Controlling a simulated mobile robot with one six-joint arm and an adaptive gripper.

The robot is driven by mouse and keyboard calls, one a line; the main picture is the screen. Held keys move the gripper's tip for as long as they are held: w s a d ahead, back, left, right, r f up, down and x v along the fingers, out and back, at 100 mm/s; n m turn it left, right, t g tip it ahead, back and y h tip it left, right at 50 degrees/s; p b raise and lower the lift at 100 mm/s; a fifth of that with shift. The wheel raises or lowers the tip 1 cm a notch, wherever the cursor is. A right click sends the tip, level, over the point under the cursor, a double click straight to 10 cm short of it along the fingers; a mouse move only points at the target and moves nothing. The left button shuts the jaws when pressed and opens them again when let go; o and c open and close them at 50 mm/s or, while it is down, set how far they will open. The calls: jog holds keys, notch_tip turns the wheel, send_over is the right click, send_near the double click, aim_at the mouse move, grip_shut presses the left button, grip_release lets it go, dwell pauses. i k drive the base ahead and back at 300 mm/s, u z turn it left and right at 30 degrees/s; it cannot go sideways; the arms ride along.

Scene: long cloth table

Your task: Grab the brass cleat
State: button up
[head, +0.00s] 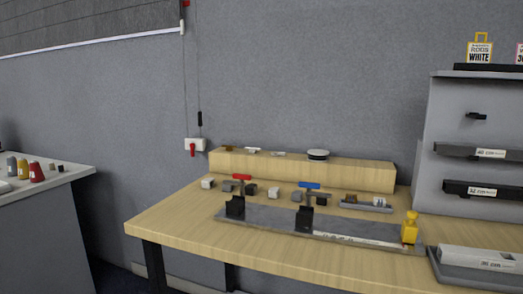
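No brass cleat can be made out for certain, as the small items are too far off. A small brown-gold piece (227,149) lies at the left end of the raised wooden shelf (300,173) at the back of the table. Brownish pieces (351,198) also sit in a small grey tray (366,206) at the right of the table; their shape is unclear. My gripper is not in view.
On the wooden table (180,228), a grey plate (270,222) carries a red-handled clamp (236,205), a blue-handled clamp (305,216) and a yellow piece (410,228). A grey rack (435,130) stands at right. Another table (55,184) stands at left, with floor between.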

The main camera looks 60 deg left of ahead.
aim_at(228, 148)
jog(key=z, duration=0.55)
jog(key=k, duration=1.8)
jog(key=z, duration=0.95)
jog(key=k, duration=0.2)
jog(key=u, duration=2.85)
